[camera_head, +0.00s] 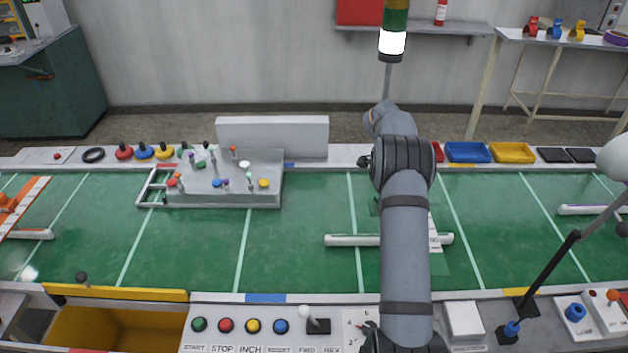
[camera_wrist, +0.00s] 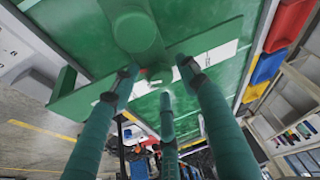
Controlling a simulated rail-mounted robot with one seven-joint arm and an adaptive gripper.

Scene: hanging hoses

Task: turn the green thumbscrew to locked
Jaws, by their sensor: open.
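My gripper (camera_wrist: 158,80) shows in the wrist view, its three dark green fingers spread apart and holding nothing. A small rounded green part (camera_wrist: 160,71) lies between the fingertips in that picture; it may be the green thumbscrew, but I cannot tell its turn or whether the fingers touch it. A larger rounded green post (camera_wrist: 135,30) is just above it in the picture. A flat green bar with a white printed strip (camera_wrist: 215,55) runs behind the fingertips. In the head view my arm hides the gripper and this spot; a white printed label (camera_head: 434,236) peeks out at its right.
The green worktop (camera_head: 300,260) is mostly clear. A grey block with several coloured knobs (camera_head: 225,180) stands left. A white bar (camera_head: 345,240) passes behind my arm. Blue (camera_head: 467,152) and yellow (camera_head: 512,152) trays line the back edge. A black slanted post (camera_head: 545,275) stands front right.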

